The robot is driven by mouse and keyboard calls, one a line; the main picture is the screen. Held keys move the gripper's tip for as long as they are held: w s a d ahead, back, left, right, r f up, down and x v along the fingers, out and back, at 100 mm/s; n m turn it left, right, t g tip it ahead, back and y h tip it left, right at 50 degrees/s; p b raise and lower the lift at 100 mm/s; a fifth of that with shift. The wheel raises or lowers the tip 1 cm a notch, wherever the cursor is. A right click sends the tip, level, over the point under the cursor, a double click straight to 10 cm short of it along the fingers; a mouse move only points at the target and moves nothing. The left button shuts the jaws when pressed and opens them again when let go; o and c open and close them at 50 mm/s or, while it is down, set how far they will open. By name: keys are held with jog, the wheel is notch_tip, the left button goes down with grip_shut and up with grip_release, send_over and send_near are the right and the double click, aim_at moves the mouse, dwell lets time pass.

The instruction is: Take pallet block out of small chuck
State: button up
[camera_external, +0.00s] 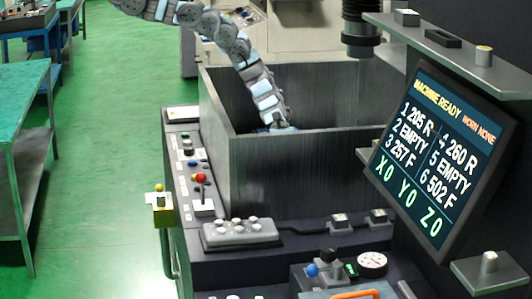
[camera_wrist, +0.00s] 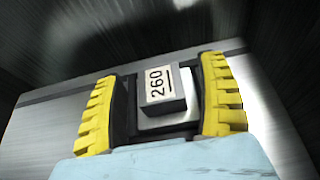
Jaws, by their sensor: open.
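A pallet block (camera_wrist: 160,87), pale grey with a label reading 260, shows in the middle of the wrist view. It sits on a light metal base (camera_wrist: 168,122). My gripper (camera_wrist: 161,72) has its two yellow ribbed fingers on either side of the block, open, with dark gaps between. I cannot tell the small chuck clearly apart from the dark and grey parts around the block. In the external view my arm reaches down into the grey tank (camera_external: 300,172), and its front wall hides the fingers and the block.
Tank walls stand close around my arm. A dark tool head (camera_external: 361,35) hangs over the tank at the right. A tilted screen (camera_external: 440,160) reads MACHINE READY, WORK NONE, with 260 R in slot 4. A control panel (camera_external: 200,165) runs along the left side.

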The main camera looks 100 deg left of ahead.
grip_shut()
jog(key=shift+r, duration=0.1)
dwell(0.3)
jog(key=shift+r, duration=2.05)
notch_tip(320, 180, up, 14)
jog(key=p, duration=0.8)
jog(key=shift+f, duration=0.2)
